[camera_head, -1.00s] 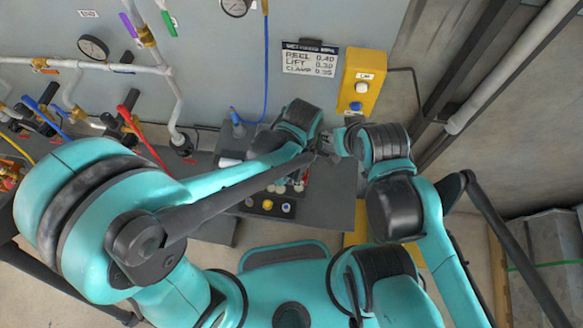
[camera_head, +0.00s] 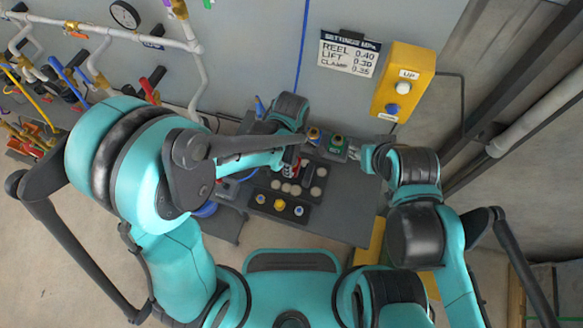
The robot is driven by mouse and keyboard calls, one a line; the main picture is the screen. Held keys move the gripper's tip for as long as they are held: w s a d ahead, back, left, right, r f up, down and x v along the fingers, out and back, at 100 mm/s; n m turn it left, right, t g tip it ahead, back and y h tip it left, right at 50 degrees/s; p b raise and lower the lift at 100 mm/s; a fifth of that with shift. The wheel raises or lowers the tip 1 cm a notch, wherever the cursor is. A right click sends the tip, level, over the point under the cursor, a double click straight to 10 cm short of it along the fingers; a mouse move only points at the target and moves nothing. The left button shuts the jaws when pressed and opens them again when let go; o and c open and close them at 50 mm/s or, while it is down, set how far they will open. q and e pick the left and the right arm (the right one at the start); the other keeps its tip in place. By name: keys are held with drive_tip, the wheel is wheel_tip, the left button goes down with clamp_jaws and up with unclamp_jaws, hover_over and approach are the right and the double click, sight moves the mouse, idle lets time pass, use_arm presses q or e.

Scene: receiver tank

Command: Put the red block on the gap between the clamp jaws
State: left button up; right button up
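A small red patch (camera_head: 291,166), possibly the red block, shows among dark and pale parts just below my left wrist. It is too small and too covered to tell whether it is held. My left arm reaches over the dark bench to this spot, and its wrist and forearm hide the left fingertips. My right gripper (camera_head: 366,158) points left above the bench's right part, apart from the red patch. Its fingers are too small to tell their opening. I cannot make out the clamp jaws or their gap.
The dark bench (camera_head: 345,215) carries a tray of pale discs (camera_head: 296,188), a panel with yellow and blue knobs (camera_head: 279,206), and green-based (camera_head: 336,143) and yellow-topped (camera_head: 314,134) fittings. A yellow UP button box (camera_head: 403,80) and settings sign (camera_head: 348,52) are on the wall. Pipes and valves fill the left.

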use_arm(q)
drive_tip(key=shift+f+b, duration=0.9)
drive_tip(key=shift+f, duration=0.7)
drive_tip(key=shift+f, duration=0.1)
drive_tip(key=shift+f, duration=0.15)
drive_tip(key=o, duration=1.4)
drive_tip(key=shift+r, duration=0.4)
wheel_tip(320, 180, up, 12)
drive_tip(key=p, duration=0.4)
drive_tip(key=shift+f, duration=0.15)
